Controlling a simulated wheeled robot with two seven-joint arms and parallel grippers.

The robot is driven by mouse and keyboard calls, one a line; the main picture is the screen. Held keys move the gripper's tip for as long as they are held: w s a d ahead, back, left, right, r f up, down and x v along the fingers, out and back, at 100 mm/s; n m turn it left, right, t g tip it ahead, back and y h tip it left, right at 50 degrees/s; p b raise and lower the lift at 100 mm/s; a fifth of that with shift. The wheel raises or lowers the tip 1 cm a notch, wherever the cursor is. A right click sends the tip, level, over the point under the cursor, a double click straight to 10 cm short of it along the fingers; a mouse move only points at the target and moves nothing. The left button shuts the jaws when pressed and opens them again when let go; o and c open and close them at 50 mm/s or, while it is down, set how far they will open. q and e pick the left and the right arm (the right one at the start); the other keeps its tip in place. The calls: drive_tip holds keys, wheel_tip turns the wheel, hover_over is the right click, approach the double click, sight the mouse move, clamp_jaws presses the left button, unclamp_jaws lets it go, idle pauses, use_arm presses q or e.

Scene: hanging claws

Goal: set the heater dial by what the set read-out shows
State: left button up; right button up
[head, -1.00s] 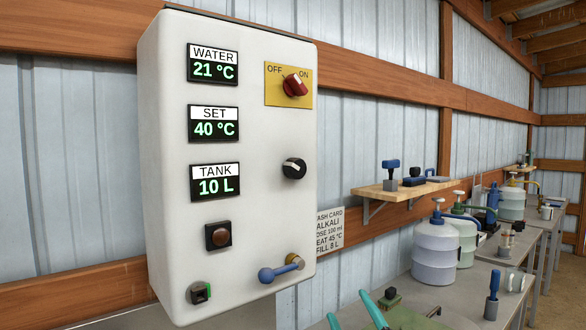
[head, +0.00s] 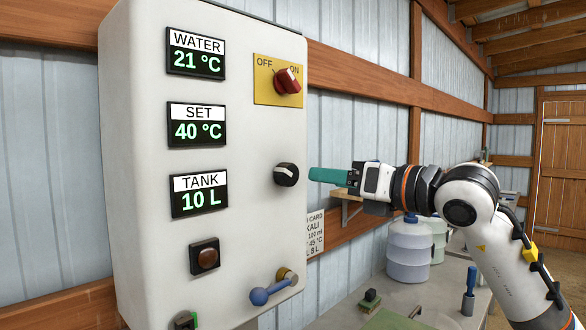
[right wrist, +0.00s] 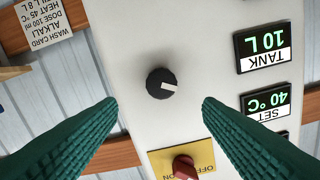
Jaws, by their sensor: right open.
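The heater dial is a black round knob (head: 286,174) with a white pointer mark, on the right side of the white control box (head: 135,150). In the right wrist view the dial (right wrist: 161,83) lies ahead, between and beyond the fingertips. The set read-out (head: 197,125) shows 40 °C. My right gripper (head: 312,174) has green fingers, is open and points at the dial from the right, apart from it. Nothing is between the fingers. The wash card (right wrist: 46,24) reads alkali, dose 100 ml, heat 45 °C. My left gripper is not in view.
The water read-out (head: 196,54) shows 21 °C and the tank read-out (head: 200,195) 10 L. A red switch (head: 288,80) on a yellow plate sits above the dial. A blue-handled lever (head: 262,296) is below. Jugs (head: 408,248) stand on the bench behind.

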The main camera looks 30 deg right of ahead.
sight(292, 174)
drive_tip(key=p+x, duration=0.3)
drive_tip(key=x, duration=0.5)
drive_tip(key=shift+a+r, duration=0.15)
drive_tip(key=shift+w+a+p, duration=0.2)
drive_tip(key=shift+w+p, duration=0.1)
drive_tip(key=shift+w, duration=0.35)
drive_tip(key=shift+c, duration=0.6)
drive_tip(key=c, duration=0.8)
